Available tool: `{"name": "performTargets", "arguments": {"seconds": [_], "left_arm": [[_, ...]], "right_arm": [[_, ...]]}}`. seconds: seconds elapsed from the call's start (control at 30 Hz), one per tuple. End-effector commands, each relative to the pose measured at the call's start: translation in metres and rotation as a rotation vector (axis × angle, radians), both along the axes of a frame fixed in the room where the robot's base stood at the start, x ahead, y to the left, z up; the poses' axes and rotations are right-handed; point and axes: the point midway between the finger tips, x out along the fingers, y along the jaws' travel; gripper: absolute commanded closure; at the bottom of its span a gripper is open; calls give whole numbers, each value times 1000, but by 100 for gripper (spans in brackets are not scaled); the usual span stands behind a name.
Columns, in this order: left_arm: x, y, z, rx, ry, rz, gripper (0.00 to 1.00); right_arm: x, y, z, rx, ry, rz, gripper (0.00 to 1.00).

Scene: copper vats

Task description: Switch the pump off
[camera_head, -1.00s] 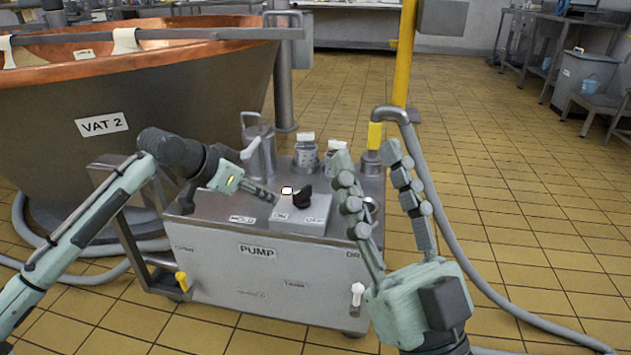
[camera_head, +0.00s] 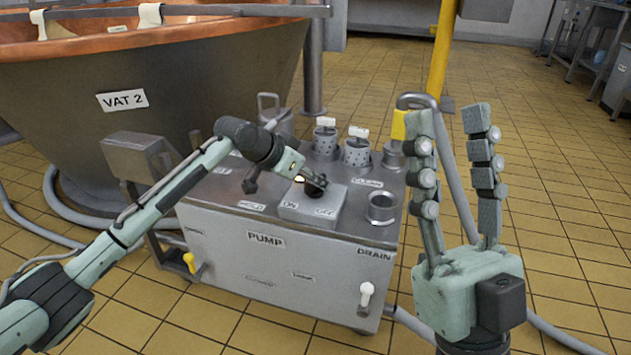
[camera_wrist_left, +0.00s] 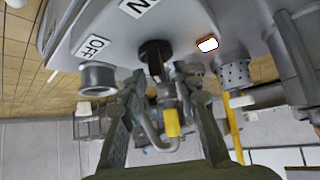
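The pump (camera_head: 265,265) is a grey steel cabinet with a raised switch box (camera_head: 308,212) on top, labelled ON and OFF. Its black rotary knob (camera_wrist_left: 155,50) shows in the left wrist view. A lamp (camera_head: 299,179) beside the knob glows; it also shows in the left wrist view (camera_wrist_left: 208,44). My left gripper (camera_head: 318,184) is at the knob, its two fingers (camera_wrist_left: 160,78) apart with the knob's lower part at the gap between the tips. Contact cannot be told. In the head view the fingers mostly hide the knob. My right gripper (camera_head: 449,112) is open, empty and points up.
The copper vat (camera_head: 150,70) stands behind left. Perforated cylinders (camera_head: 356,148) and an open pipe stub (camera_head: 381,206) stand on the pump top. A hose (camera_head: 460,190) with a yellow collar rises at right, behind my right gripper.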

Motion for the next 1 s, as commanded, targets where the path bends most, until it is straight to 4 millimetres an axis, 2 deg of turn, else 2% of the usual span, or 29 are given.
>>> {"name": "performTargets", "arguments": {"seconds": [0.33, 0.6, 1.0], "left_arm": [[3, -3, -3, 1, -1, 0, 69], [3, -2, -4, 1, -1, 0, 100], [2, -2, -3, 2, 1, 9, 100]], "right_arm": [[-3, -1, 1, 6, -20, -2, 60], [-3, -1, 1, 6, -20, -2, 60], [1, 0, 3, -2, 6, -1, 60]]}}
